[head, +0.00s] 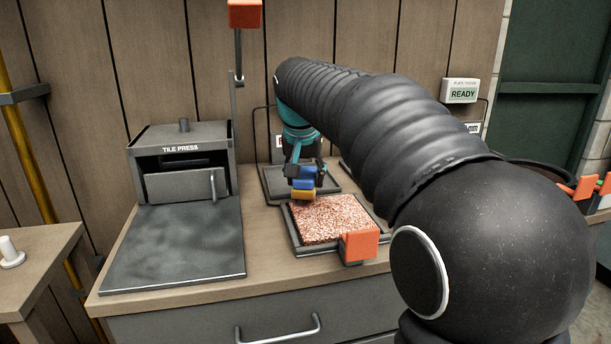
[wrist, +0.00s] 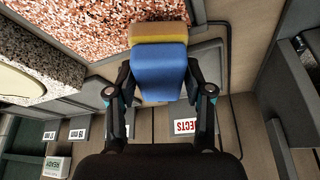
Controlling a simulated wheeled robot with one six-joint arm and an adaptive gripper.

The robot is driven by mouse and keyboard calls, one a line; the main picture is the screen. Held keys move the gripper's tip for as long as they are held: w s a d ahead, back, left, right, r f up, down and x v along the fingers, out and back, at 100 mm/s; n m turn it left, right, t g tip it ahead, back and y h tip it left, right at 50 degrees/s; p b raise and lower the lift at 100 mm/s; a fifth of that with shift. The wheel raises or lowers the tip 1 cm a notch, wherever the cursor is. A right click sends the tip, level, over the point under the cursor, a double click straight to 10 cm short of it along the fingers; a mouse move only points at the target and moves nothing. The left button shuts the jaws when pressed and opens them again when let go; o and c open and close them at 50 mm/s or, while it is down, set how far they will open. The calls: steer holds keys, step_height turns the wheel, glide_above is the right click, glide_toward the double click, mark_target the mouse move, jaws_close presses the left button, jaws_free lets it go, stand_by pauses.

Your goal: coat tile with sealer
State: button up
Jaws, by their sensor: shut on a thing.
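A speckled red-and-white tile (head: 333,219) lies in a dark tray (head: 309,250) on the workbench; it also shows at the top of the wrist view (wrist: 60,22). My gripper (head: 305,170) is shut on a blue applicator (head: 304,183) with a yellow pad (head: 302,194). The blue block also shows between my fingers in the wrist view (wrist: 158,70), with the yellow pad (wrist: 157,32) at its far end. The pad is at the tile's far left corner; I cannot tell whether it touches. No sealer container is recognisable.
A tile press (head: 180,160) with a dark plate before it stands at left. An orange block (head: 360,245) sits at the tray's front right corner. Another dark tray (head: 270,181) lies behind the tile. A READY box (head: 461,91) is on the wall.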

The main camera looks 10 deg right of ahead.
mark_target(309, 189)
steer(key=shift+f+b, duration=0.7)
steer(key=shift+f, duration=0.3)
stand_by(0.4)
steer(key=shift+s+r+b, duration=0.1)
steer(key=shift+s+b, duration=0.45)
steer(key=shift+s, duration=1.25)
steer(key=shift+s+f+b, duration=0.2)
steer(key=shift+s+b, duration=1)
steer(key=shift+s, duration=2.15)
steer(key=shift+s+b, duration=0.35)
steer(key=shift+s, duration=1.65)
steer(key=shift+d, duration=0.15)
